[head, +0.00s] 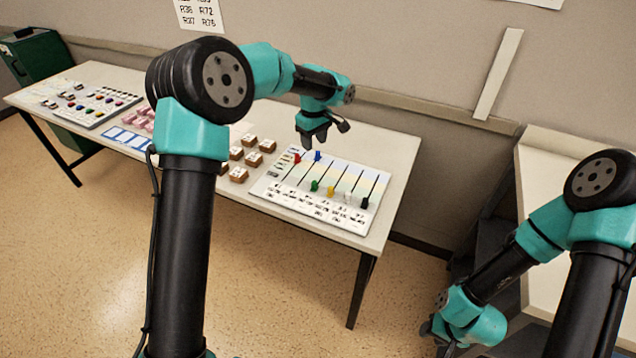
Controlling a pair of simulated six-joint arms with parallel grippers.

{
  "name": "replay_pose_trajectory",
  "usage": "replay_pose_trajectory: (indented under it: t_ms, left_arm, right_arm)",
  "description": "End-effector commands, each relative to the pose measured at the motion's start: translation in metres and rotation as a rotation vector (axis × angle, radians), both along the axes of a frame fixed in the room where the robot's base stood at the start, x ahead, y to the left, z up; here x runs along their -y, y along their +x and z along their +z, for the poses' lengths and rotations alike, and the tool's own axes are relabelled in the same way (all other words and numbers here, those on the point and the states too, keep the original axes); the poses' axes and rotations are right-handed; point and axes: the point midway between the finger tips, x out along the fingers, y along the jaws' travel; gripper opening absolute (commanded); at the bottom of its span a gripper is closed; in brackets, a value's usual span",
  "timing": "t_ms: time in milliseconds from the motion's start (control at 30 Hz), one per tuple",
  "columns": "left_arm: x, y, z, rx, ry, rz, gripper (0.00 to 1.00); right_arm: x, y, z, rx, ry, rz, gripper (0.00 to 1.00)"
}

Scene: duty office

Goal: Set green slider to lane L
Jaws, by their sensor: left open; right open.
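The slider board (351,180) lies near the right end of the white table, with dark lanes running across it and marked labels along its front edge, too small to read. The green slider (314,186) sits toward the front end of its lane. A yellow slider (331,191), a white slider (347,197) and a black slider (365,202) are to its right. A red slider (297,158) and a blue slider (317,156) sit further back. My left gripper (315,138) is open, above the board's back left part, apart from the green slider. My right gripper (436,334) is open, low at the lower right, away from the board.
Brown blocks with white tops (251,140) stand left of the board. Pink items (140,117), blue-and-white cards (122,137) and another board with coloured pieces (98,105) are further left. A wall stands behind the table (385,231). A pale counter (570,165) is at right.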

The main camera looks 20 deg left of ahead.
Motion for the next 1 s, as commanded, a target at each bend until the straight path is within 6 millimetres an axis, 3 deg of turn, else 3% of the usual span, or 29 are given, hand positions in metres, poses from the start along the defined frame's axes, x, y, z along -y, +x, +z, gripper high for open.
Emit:
replay_pose_trajectory:
  t_ms: [367, 1000]
  left_arm:
    - [0.000, 0.000, -0.012, -0.002, 0.001, -0.003, 0.47]
    - [0.000, -0.001, -0.115, -0.003, 0.001, -0.004, 0.47]
  right_arm:
    - [0.000, 0.000, 0.000, 0.000, 0.000, 0.000, 0.43]
    - [0.000, 0.000, 0.000, 0.000, 0.000, 0.000, 0.43]
